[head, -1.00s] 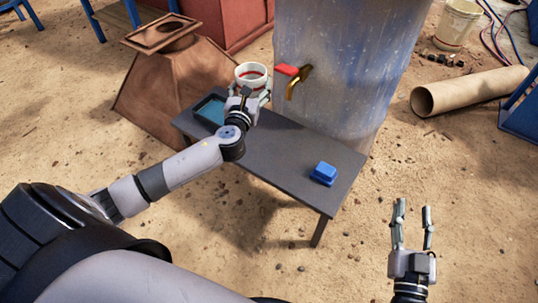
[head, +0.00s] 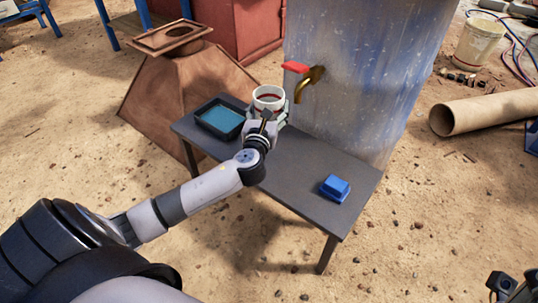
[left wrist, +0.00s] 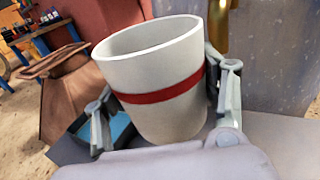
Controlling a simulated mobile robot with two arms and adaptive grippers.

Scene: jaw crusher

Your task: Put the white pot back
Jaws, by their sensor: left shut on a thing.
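The white pot (head: 269,104) is a small open cup, with a red band that shows in the left wrist view (left wrist: 160,58). My left gripper (head: 266,112) is shut on it, with one finger on each side of its wall. The pot is upright in the head view, at the back edge of the dark table (head: 290,205), below and left of the tap. I cannot tell whether its base touches the table; the gripper hides it. My right gripper (head: 515,282) is only partly in view at the bottom right corner, its two fingertips apart and empty.
A dark tray with a blue-green inside (head: 221,118) is left of the pot. A blue block (head: 335,188) lies on the table's right part. The red-handled tap (head: 308,82) juts from the large blue-grey tank (head: 360,80). The table's middle is clear.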

